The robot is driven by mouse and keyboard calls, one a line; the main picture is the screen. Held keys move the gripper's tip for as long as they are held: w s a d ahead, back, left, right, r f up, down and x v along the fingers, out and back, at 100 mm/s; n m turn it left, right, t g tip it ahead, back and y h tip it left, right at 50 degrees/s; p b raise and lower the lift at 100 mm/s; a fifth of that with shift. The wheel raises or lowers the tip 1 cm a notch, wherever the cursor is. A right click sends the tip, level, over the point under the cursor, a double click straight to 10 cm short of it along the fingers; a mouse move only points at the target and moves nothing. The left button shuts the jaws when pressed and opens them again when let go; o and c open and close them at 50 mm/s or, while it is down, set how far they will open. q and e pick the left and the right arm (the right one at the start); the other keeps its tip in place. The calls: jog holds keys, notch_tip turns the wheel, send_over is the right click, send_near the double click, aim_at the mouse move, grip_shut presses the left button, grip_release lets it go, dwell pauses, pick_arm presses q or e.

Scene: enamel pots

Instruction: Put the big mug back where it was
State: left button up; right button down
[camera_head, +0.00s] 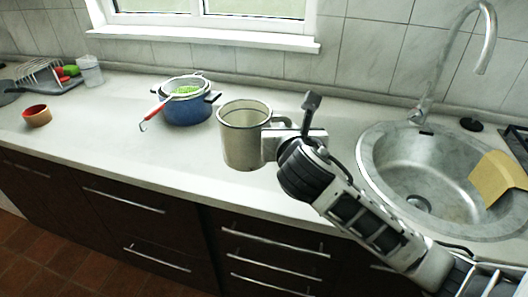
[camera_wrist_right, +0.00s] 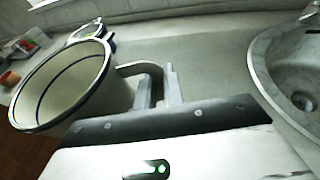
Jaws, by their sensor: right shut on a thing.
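The big mug (camera_head: 242,140) is cream-coloured with a dark rim and stands upright near the middle of the head view. My right gripper (camera_head: 273,143) is shut on its handle, which points right toward the gripper. In the right wrist view the mug (camera_wrist_right: 62,88) is at the left with its open top showing, and my right gripper (camera_wrist_right: 158,92) has its fingers at the handle. The mug looks empty. I cannot tell whether its base touches the counter. My left gripper is not in view.
A blue pot (camera_head: 187,110) with a strainer and a red-handled utensil stands behind left. A small orange-brown bowl (camera_head: 37,116) and a glass jar (camera_head: 90,71) are farther left. The sink (camera_head: 375,165) with a yellow cloth (camera_head: 497,178) is right. Counter between bowl and pot is clear.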

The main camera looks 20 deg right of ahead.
jog(key=shift+w+d+f+b, duration=0.2)
jog(key=shift+w+d+f, duration=0.25)
jog(key=shift+w+f, duration=1.55)
jog(key=shift+w+d+f+b, duration=0.25)
jog(key=shift+w+d+f, duration=0.15)
jog(key=shift+w+f, duration=1.55)
jog(key=shift+w+d+f+b, duration=0.2)
jog(key=shift+w+d+f, duration=0.25)
jog(key=shift+w+f, duration=1.5)
jog(key=shift+s+f, duration=0.1)
jog(key=shift+f, duration=0.1)
jog(key=c, duration=1.5)
grip_release()
jog(key=shift+f, duration=0.1)
